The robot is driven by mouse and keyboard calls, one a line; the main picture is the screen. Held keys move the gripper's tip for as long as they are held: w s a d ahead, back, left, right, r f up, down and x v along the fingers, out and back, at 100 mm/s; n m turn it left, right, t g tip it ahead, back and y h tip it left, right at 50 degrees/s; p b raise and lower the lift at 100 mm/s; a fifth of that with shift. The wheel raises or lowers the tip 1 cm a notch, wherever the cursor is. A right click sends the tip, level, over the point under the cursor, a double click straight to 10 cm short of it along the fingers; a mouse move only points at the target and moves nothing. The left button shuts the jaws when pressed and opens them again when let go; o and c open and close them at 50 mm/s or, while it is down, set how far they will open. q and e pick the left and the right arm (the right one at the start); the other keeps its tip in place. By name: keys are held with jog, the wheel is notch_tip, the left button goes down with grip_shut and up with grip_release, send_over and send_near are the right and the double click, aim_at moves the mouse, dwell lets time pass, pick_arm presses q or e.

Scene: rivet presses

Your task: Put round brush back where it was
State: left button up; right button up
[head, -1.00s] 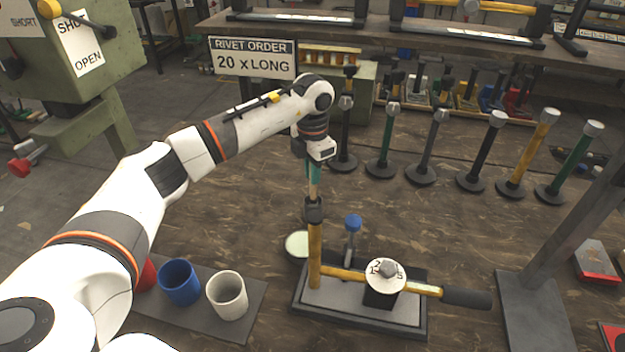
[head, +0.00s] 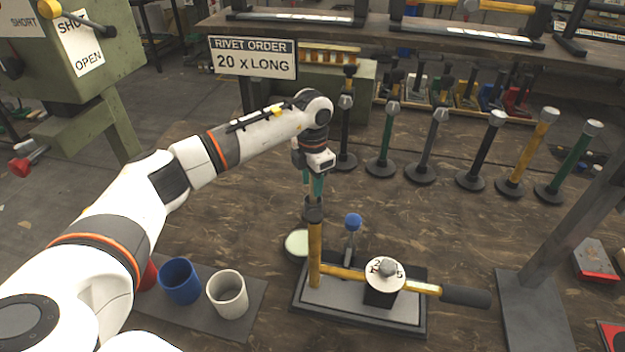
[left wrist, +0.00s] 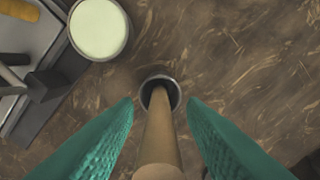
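The round brush's wooden handle (left wrist: 160,135) stands between the two teal fingers of my left gripper (left wrist: 160,105) in the left wrist view. Gaps show on both sides of the handle, so the fingers are open around it. The handle's far end sits inside a dark round cup with a grey rim (left wrist: 172,82). In the head view my left gripper (head: 313,186) points down above the dark cup (head: 314,210), behind the yellow column of the press. The brush's bristles are not visible. My right gripper is out of view.
The rivet press (head: 410,323) stands just in front, with a pale green disc (head: 298,243) beside it. Blue (head: 180,281) and white (head: 228,296) cups stand on a mat at left. Several upright hammer-like tools line the back. The table between is clear.

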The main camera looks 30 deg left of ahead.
pick_arm(q)
notch_tip(320, 180, up, 12)
jog(key=shift+r+b, duration=0.2)
jog(key=shift+b, duration=0.8)
